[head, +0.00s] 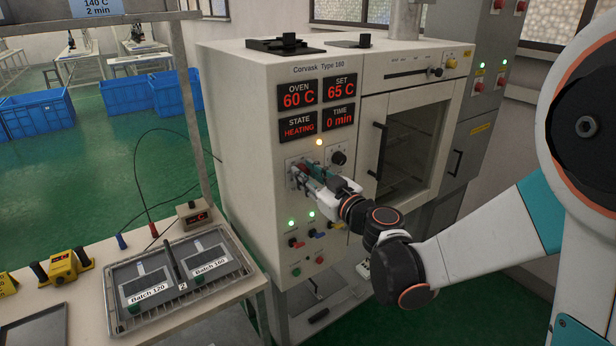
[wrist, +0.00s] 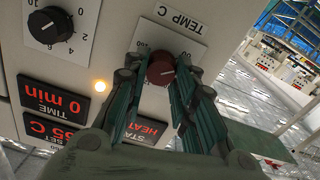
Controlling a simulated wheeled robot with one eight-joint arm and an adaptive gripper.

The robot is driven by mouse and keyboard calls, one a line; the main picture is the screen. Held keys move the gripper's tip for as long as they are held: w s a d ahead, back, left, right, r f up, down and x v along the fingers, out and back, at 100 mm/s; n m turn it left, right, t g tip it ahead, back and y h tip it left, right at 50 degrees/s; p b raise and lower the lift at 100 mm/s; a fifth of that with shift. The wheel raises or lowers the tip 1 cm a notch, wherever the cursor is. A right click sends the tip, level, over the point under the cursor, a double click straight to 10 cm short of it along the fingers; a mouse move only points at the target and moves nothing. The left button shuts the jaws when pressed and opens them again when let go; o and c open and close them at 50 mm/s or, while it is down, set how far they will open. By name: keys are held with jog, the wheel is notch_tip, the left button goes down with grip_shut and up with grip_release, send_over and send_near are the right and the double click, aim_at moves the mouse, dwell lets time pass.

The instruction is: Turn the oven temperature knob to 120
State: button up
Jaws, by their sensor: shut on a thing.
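The oven (head: 247,142) is a cream cabinet labelled Corvask Type 160. Its displays read OVEN 60 C, SET 65 C (head: 342,86), STATE HEATING and TIME 0 min. The temperature knob (wrist: 161,72) is dark red, on a white plate marked TEMP C in the wrist view, where the picture is upside down. My gripper (wrist: 158,82) has its two green-padded fingers on either side of this knob, shut on it. In the head view my gripper (head: 301,172) reaches the panel and mostly hides the knob. The exact pointer mark on the dial cannot be read.
A black time knob (head: 338,158) sits close beside the temperature knob. Lit lamps and small switches (head: 296,243) lie below. The oven door (head: 408,140) with its handle is to the right. A table with a tray (head: 215,283) holding Batch 120 and Batch 160 stands left.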

jog(key=m+b, duration=0.1)
jog(key=m, duration=0.6)
jog(key=shift+w+d, duration=0.1)
jog(key=m, duration=0.3)
jog(key=shift+m+b, duration=0.35)
jog(key=shift+m, duration=0.05)
jog(key=m, duration=0.3)
jog(key=shift+d+f+m, duration=0.1)
jog(key=shift+m, duration=0.2)
jog(key=m, duration=0.6)
jog(key=m+b, duration=0.1)
jog(key=m, duration=0.6)
jog(key=shift+f+m+b, duration=0.2)
jog(key=shift+m+b, duration=0.1)
jog(key=o, duration=1.1)
jog(key=shift+c, duration=0.2)
